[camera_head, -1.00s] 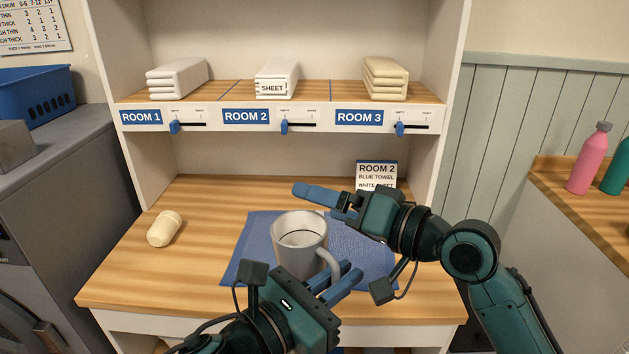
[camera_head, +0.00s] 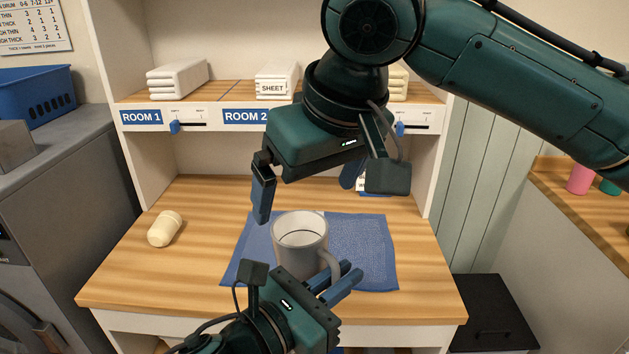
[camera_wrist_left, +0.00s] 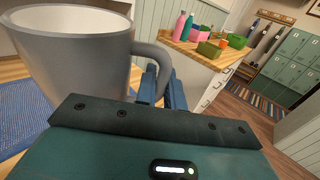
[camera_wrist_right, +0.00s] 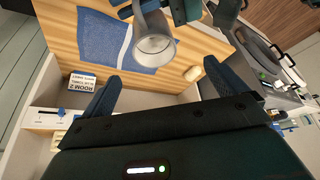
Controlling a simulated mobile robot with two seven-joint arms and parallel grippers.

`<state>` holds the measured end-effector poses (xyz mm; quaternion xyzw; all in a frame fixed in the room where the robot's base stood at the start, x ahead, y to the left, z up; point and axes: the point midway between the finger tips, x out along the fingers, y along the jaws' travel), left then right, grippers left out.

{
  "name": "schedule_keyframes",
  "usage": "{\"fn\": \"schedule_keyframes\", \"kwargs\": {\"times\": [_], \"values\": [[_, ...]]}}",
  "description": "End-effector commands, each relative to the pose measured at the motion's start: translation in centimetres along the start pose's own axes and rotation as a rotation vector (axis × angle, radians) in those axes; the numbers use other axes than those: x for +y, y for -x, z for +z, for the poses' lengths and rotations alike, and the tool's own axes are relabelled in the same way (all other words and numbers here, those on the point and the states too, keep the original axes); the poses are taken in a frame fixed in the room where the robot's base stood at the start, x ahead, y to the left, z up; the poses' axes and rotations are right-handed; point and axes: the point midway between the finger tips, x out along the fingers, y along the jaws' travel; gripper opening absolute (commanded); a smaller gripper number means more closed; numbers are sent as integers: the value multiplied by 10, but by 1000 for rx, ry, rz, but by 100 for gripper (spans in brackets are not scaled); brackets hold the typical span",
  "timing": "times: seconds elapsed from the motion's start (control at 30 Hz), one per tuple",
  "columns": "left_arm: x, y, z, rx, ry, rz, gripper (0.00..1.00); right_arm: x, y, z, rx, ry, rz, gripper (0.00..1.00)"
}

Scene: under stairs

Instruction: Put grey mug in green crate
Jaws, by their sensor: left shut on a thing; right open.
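The grey mug (camera_head: 299,232) stands upright at the blue cloth; I cannot tell whether it touches it. Its handle points right. My left gripper (camera_head: 342,283) is shut on the mug's handle, as the left wrist view (camera_wrist_left: 163,88) shows. My right gripper (camera_head: 307,188) is open and empty, above and behind the mug, fingers pointing down. The right wrist view shows the mug (camera_wrist_right: 155,44) beyond its open fingers (camera_wrist_right: 163,88).
The blue cloth (camera_head: 375,255) lies on the wooden desk (camera_head: 110,285). A cream cylinder (camera_head: 165,229) lies at left. A shelf with folded linen (camera_head: 178,79) stands behind. The side counter (camera_head: 570,182) at right holds pink and teal bottles. A dark box (camera_head: 495,310) is below it.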

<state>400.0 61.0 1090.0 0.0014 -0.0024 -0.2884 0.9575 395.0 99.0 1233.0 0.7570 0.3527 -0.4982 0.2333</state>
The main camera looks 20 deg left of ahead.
Motion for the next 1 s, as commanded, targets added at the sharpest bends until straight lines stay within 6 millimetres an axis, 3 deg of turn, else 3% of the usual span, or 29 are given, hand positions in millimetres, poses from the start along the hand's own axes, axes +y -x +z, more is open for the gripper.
{"fn": "schedule_keyframes", "kwargs": {"times": [0.23, 0.7, 1.0], "values": [[0, 0, 1, -3, -2, 0, 0, 4, -15, 2, -18, -1, 34, 97], [0, 0, 1, -3, -2, 0, 0, 7, -98, 3, -16, -1, 32, 97], [0, 0, 1, -3, -2, 0, 0, 7, -117, 3, -13, -1, 32, 97]]}}
